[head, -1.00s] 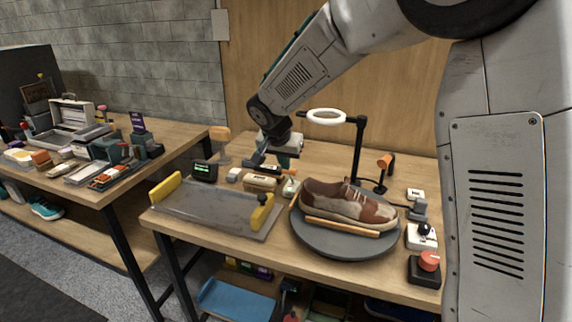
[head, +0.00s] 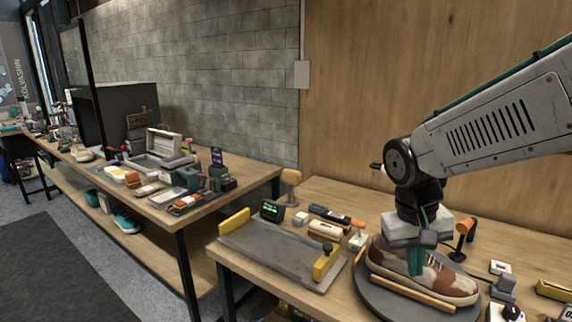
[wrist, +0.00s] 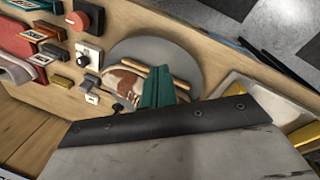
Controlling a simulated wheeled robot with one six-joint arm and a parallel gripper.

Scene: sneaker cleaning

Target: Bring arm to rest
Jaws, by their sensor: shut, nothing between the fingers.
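My gripper (head: 416,262) hangs pointing down in front of the sneaker in the head view, its green fingers together and empty. In the wrist view my gripper (wrist: 166,90) also shows shut, over the turntable. The brown and white sneaker (head: 445,277) rests on the round grey turntable (head: 372,296), with a wooden strip along its near side. The sneaker also shows in the wrist view (wrist: 122,82), partly hidden by my fingers and wrist. I cannot tell whether the fingers touch the sneaker.
A grey tray with yellow ends (head: 275,254) lies left of the turntable. Brushes and small boxes (head: 325,231) stand behind it. An orange-topped tool (head: 464,228) stands behind the sneaker. A red button (wrist: 81,20) and knob box (wrist: 90,54) sit by the turntable. A second bench stands left.

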